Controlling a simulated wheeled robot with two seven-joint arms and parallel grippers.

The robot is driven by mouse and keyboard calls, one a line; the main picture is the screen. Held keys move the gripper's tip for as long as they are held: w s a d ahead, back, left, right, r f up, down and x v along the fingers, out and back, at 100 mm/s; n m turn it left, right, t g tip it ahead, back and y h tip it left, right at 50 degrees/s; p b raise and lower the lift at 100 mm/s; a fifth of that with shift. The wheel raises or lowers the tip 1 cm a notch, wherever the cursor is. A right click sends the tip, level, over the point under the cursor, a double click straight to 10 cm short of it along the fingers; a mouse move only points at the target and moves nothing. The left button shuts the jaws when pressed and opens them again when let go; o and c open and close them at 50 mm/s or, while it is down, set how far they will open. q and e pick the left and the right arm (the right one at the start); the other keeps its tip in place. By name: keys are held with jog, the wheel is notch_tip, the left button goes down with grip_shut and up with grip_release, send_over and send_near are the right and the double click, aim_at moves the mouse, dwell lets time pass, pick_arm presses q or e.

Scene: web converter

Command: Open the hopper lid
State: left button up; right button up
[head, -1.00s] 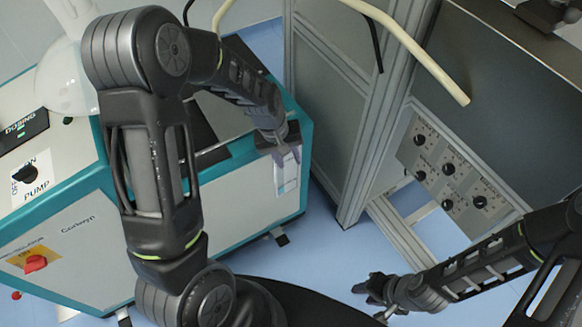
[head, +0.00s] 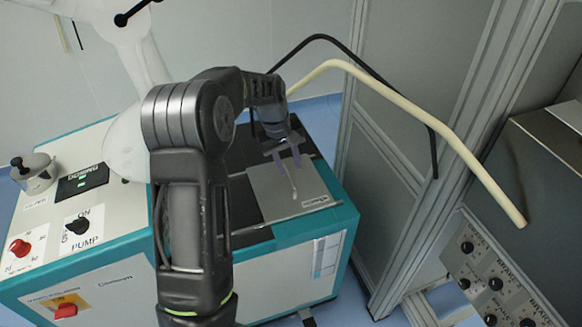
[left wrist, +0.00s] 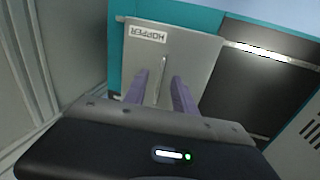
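The hopper lid (head: 270,192) is a flat grey plate lying shut on top of the teal-and-white machine. It has a thin pale bar handle (head: 294,190). In the left wrist view the lid (left wrist: 200,62) carries a HOPPER label (left wrist: 148,33), and its handle (left wrist: 163,72) runs lengthwise. My left gripper (head: 287,163) points down over the lid. Its two purple fingers are apart, and in the left wrist view (left wrist: 158,76) the handle shows between them. I cannot tell whether they touch the handle or hang above it. My right gripper is out of view.
A cream hose (head: 400,105) and a black hose (head: 375,70) arch behind and right of the lid. A tall grey cabinet (head: 400,160) stands at the right. A white rounded part (head: 128,145) and control knobs are on the machine's left side.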

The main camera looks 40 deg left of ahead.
aim_at(291, 179)
pick_arm(q)
jog(key=shift+w+a+r, duration=0.1)
jog(key=shift+a+r, duration=0.75)
jog(key=shift+r, duration=0.05)
jog(key=shift+w+d+f+p, duration=0.15)
jog(key=shift+w+f+p, duration=0.1)
jog(key=shift+f, duration=1.05)
jog(key=shift+w+d+f+p, duration=0.15)
jog(key=shift+f+p, duration=0.05)
jog(key=shift+f, duration=1.1)
jog(key=shift+w+d+f+p, duration=0.15)
jog(key=shift+w+f+p, duration=0.1)
jog(key=shift+f, duration=1.05)
jog(key=shift+c, duration=0.2)
grip_shut()
